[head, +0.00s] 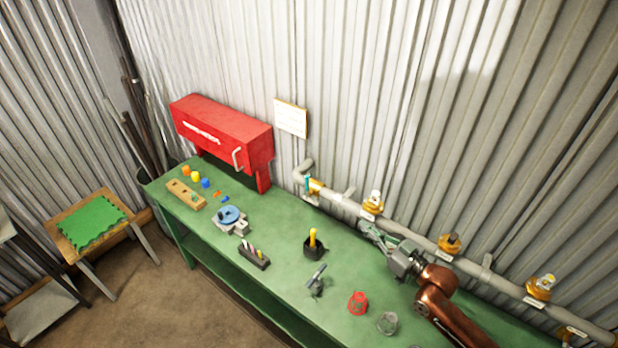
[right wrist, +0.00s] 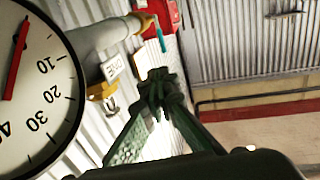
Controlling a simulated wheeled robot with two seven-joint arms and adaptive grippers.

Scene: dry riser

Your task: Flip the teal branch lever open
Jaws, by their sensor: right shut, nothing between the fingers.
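The teal branch lever (head: 308,184) sits on a brass valve (head: 317,187) near the left end of the grey wall pipe. In the right wrist view the teal lever (right wrist: 161,40) stands out crosswise to the pipe beside the brass valve (right wrist: 146,21). My right gripper (head: 364,228) is shut and empty, in front of the pipe, to the right of the lever and apart from it. Its green fingertips (right wrist: 158,84) meet below the lever in the right wrist view. My left gripper is not in view.
A red cabinet (head: 222,135) stands left of the valve on the green bench (head: 285,262). The pipe (head: 410,232) carries several brass fittings, one (head: 372,205) near my gripper. A large dial gauge (right wrist: 35,95) fills the wrist view's left. A yellow-handled tool (head: 313,238) stands in a black holder.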

